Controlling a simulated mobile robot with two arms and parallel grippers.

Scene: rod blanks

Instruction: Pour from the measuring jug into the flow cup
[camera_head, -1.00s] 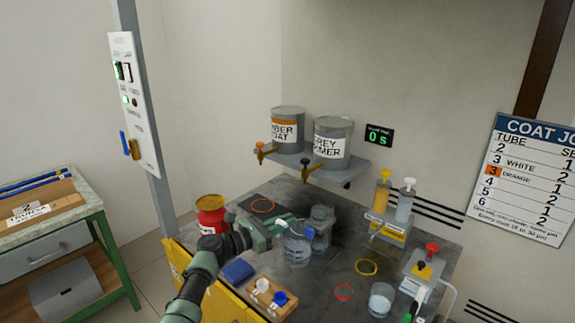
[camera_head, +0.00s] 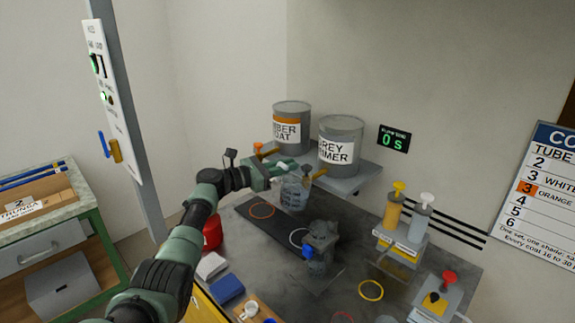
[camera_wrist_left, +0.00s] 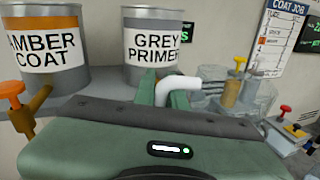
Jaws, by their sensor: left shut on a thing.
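The clear measuring jug (camera_head: 294,194) hangs in the air in front of the can shelf, just below the grey primer can's tap. My left gripper (camera_head: 277,169) is shut on its handle. In the left wrist view a pale bent handle (camera_wrist_left: 178,89) shows between the fingers. The jug looks roughly upright; I cannot tell what is in it. A grey stand-like piece (camera_head: 322,240) with a blue part stands on the bench below and right of the jug. It may be the flow cup on its stand, but I cannot be sure. My right gripper is not in view.
The amber coat can (camera_head: 291,112) and grey primer can (camera_head: 340,130) stand on a wall shelf with taps. Pump bottles (camera_head: 392,212) stand right on the bench. A red container (camera_head: 212,233) and blue block (camera_head: 227,289) lie left. Coloured rings lie on the bench.

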